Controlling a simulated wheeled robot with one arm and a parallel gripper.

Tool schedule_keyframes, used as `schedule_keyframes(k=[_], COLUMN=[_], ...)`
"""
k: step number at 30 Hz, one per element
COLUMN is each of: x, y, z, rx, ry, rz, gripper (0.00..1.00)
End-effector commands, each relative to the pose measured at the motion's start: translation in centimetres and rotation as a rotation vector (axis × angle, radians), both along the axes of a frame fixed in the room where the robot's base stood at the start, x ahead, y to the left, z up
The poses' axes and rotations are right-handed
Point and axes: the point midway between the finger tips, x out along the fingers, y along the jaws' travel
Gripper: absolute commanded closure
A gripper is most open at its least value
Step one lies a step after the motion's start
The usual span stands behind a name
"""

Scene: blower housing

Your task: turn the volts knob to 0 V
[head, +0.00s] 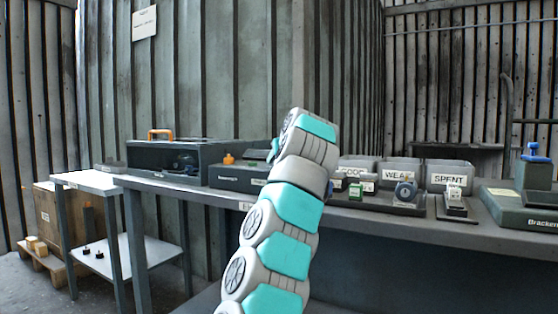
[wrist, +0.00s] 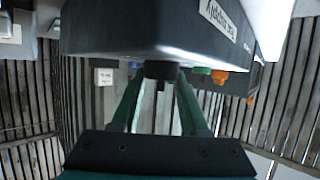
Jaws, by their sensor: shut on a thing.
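In the wrist view, which looks upside down, a dark box (wrist: 125,32) has a white label that seems to read "Test supply". A black round knob (wrist: 160,70) sticks out from its face. My gripper (wrist: 161,78) has its two green fingers on either side of this knob and is shut on it. No volts marking or scale can be read, so I cannot tell the knob's setting. In the head view my arm hides the gripper and the knob; part of a dark box (head: 230,178) shows just left of the arm.
Green and orange parts (wrist: 218,77) sit close beside the knob. On the bench (head: 390,222) stand an open dark case (head: 190,150) with an orange handle, bins marked "WEAK" and "SPENT" (head: 449,178), a tray with small items, and a green unit (head: 520,210) at right.

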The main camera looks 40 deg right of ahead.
Motion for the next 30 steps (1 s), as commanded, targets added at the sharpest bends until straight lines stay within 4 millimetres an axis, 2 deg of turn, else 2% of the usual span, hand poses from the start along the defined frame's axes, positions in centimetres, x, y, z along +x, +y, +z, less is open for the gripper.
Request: schedule_keyframes(k=[30], x=[-0.05], y=[-0.08], z=[0.07], rx=[0.0], ry=[0.002], rz=[0.152], gripper=[1.0])
